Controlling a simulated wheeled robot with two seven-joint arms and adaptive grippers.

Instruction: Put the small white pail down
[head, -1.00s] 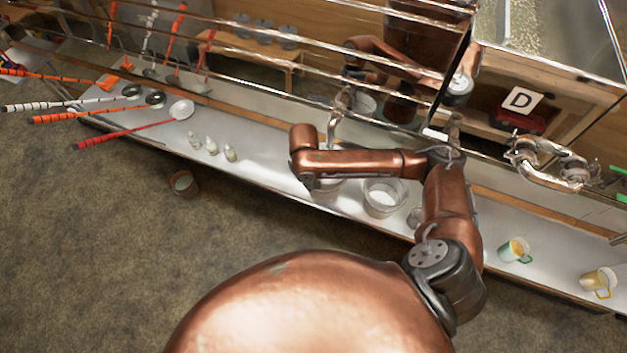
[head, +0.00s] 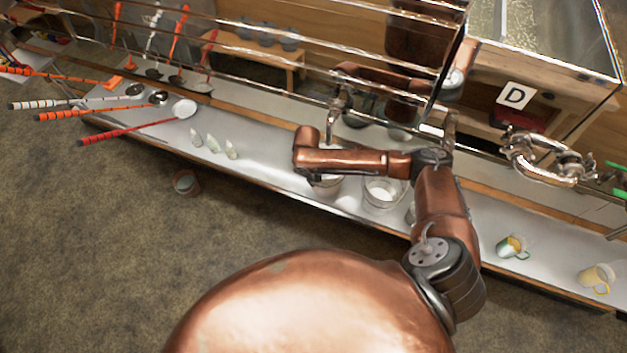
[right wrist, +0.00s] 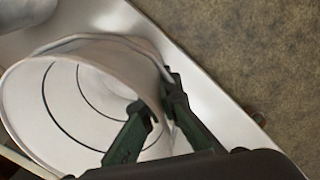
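The small white pail (head: 326,187) stands on the pale counter under my right forearm, which hides part of it. In the right wrist view the pail (right wrist: 75,105) fills the left side, its round mouth towards the camera, with dark curved lines inside. My right gripper (right wrist: 157,90) straddles the pail's rim, with one dark green finger inside and the other along the outside. The fingertips stand apart with a gap wider than the thin wall. In the head view the arm hides the fingers. My left gripper is not in view.
A second pail (head: 383,191) stands close to the right. Small bottles (head: 212,144) and long-handled ladles (head: 184,109) are to the left; mugs (head: 512,246) are to the right. The shiny evaporator (head: 330,75) rises behind. A bucket (head: 186,183) is on the floor.

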